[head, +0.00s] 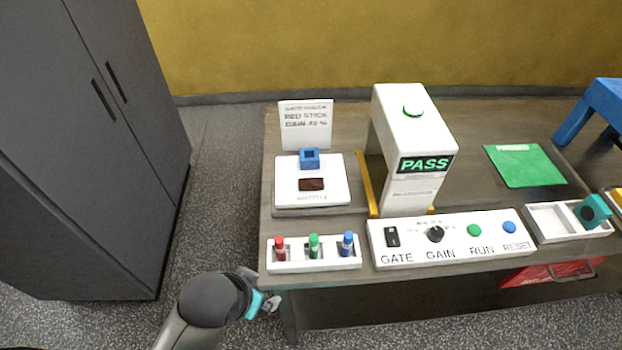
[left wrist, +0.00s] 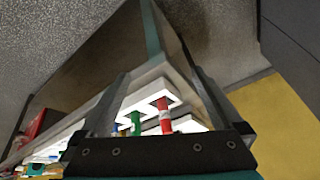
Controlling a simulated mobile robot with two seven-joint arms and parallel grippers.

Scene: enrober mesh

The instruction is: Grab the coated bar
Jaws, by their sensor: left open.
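The coated bar (head: 311,184) is a small dark brown block lying on a white square platform (head: 334,196) on the table, just in front of a small blue block (head: 309,158). My left gripper (head: 268,304) is low at the table's front left edge, in front of the tray of coloured sticks and well apart from the bar. In the left wrist view its two fingers (left wrist: 160,100) are spread and empty. The bar cannot be made out in the left wrist view. My right gripper is not in view.
A white tray (head: 316,265) holds a red, a green and a blue stick. Right of it stand a control panel (head: 450,259) and a tall white gate (head: 411,130) showing PASS. A sign (head: 305,125) stands behind the platform. A dark cabinet (head: 85,150) is at left.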

